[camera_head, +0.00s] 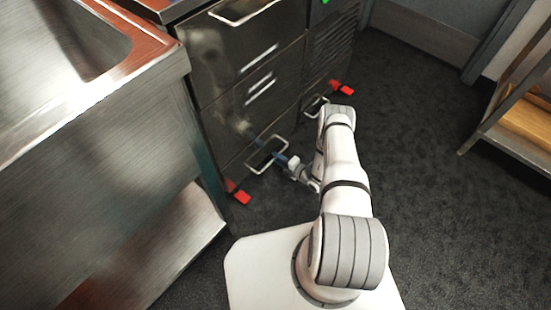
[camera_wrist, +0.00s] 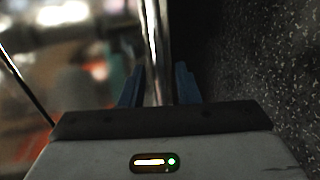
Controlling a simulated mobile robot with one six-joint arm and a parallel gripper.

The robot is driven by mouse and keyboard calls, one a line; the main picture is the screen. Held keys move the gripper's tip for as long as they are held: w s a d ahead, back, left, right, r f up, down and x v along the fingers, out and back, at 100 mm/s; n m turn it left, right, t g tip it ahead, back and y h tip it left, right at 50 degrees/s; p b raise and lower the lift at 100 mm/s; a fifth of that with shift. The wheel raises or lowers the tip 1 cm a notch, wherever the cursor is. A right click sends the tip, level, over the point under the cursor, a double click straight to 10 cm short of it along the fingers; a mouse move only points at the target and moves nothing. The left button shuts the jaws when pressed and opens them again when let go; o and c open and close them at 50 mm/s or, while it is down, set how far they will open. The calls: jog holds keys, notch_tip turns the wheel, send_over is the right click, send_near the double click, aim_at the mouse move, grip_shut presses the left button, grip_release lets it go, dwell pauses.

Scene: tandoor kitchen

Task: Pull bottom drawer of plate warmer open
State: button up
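The plate warmer (camera_head: 215,70) is a dark steel cabinet with stacked drawer fronts in the head view. A wire handle (camera_head: 250,170) sits low on its front, at the bottom drawer; that drawer looks shut. My gripper (camera_head: 285,160) is at the right part of this handle, low above the floor. In the wrist view a shiny bar (camera_wrist: 157,40) runs between my two blue fingers (camera_wrist: 158,88). The fingers stand apart with gaps visible beside the bar, so they look open around it, not clamped. The fingertips' exact depth along the bar is hard to tell.
A steel sink unit (camera_head: 100,150) with a lower shelf stands at the left. Red feet (camera_head: 238,192) stick out at the cabinet's base. Another low handle (camera_head: 316,105) is farther right. A wooden-shelved rack (camera_head: 525,120) stands at the right. Dark floor (camera_head: 440,190) is clear between.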

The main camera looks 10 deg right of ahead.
jog(key=shift+x, duration=1)
jog(key=shift+c, duration=0.2)
grip_shut()
